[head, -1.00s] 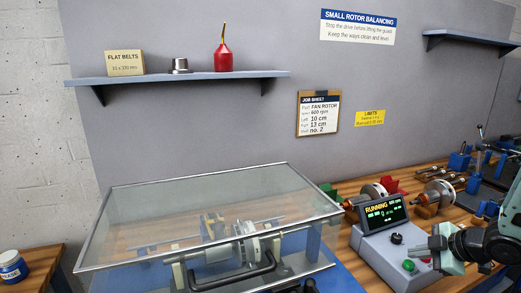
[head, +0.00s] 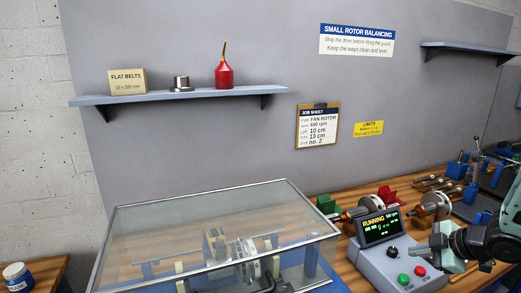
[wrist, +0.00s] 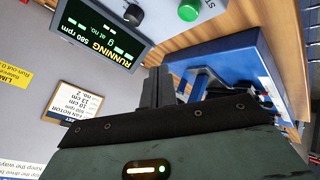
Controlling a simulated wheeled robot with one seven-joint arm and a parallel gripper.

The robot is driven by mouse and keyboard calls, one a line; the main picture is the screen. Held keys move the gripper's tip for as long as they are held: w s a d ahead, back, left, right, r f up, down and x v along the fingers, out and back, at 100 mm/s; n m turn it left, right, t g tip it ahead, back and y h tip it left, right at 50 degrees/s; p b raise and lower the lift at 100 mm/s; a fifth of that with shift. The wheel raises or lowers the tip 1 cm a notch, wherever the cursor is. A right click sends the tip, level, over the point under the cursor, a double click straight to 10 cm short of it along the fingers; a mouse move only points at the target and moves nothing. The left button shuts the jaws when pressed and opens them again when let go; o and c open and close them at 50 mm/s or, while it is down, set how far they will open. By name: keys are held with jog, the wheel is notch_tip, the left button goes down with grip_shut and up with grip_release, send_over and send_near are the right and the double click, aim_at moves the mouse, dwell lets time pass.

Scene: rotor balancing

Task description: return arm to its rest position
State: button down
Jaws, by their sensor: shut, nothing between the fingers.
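My gripper (head: 437,242) is at the right edge of the head view, above the right side of the grey control box (head: 380,268) and clear of its buttons. In the wrist view its dark fingers (wrist: 158,88) are together with nothing between them. The control box's display (head: 380,226) reads RUNNING; in the wrist view the display (wrist: 97,32) appears upside down with 580 rpm. The box carries a black knob (head: 393,252), a green button (head: 403,279) and a red button (head: 420,271). Most of my arm is out of view.
A clear guard (head: 150,243) covers the balancing machine left of the box, closed over the rotor (head: 243,250). Rotors (head: 432,205) and tools stand on the bench behind. A shelf (head: 180,97) and job sheet (head: 318,127) are on the wall panel.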

jog(key=s+a+r+m+g+h+b, duration=0.1)
jog(key=s+a+r+m+h+b, duration=0.15)
jog(key=a, duration=0.55)
jog(key=s+a+r+m+g+h+b, duration=0.1)
jog(key=s+a+r+m, duration=0.15)
jog(key=a, duration=0.65)
jog(key=s+a+r+m+g, duration=0.1)
jog(key=s+a+g, duration=0.2)
jog(key=s, duration=0.9)
jog(key=s+a+r+m+g+b, duration=0.1)
jog(key=s+a+r+g, duration=0.1)
jog(key=s+a, duration=0.5)
jog(key=s, duration=0.6)
jog(key=shift+r+m+g+h, duration=0.15)
jog(key=shift+m+g+h, duration=0.15)
jog(key=shift+g+h, duration=0.1)
jog(key=shift+w, duration=0.15)
